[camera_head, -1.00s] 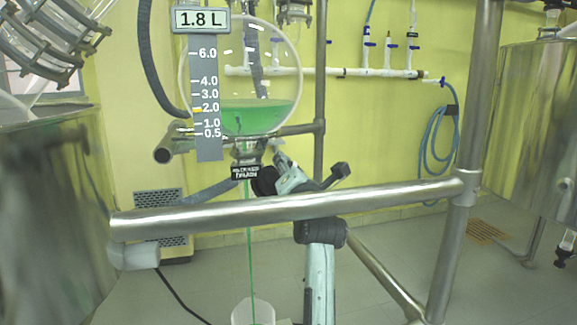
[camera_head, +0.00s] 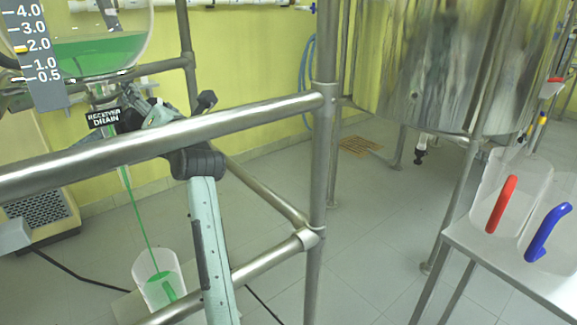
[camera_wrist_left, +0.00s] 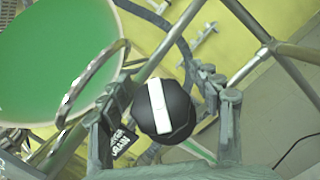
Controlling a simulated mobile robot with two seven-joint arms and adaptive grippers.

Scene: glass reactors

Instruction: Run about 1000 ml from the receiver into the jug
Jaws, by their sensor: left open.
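The receiver (camera_head: 95,55) is a round glass vessel with green liquid, partly cut off at the upper left of the head view; its yellow level marker sits just under 2.0. The drain, labelled "RECEIVER DRAIN" (camera_head: 103,117), is below it. A thin green stream (camera_head: 137,215) falls from it into the clear jug (camera_head: 150,268), which holds some green liquid. My left gripper (camera_head: 143,113) is at the drain. In the left wrist view its fingers stand apart on either side of a round black knob (camera_wrist_left: 178,110) with a white bar. My right gripper is out of view.
At right, a table (camera_head: 500,262) holds clear jugs with red (camera_head: 501,204) and blue (camera_head: 547,232) handles. A large steel vessel (camera_head: 450,70) stands behind.

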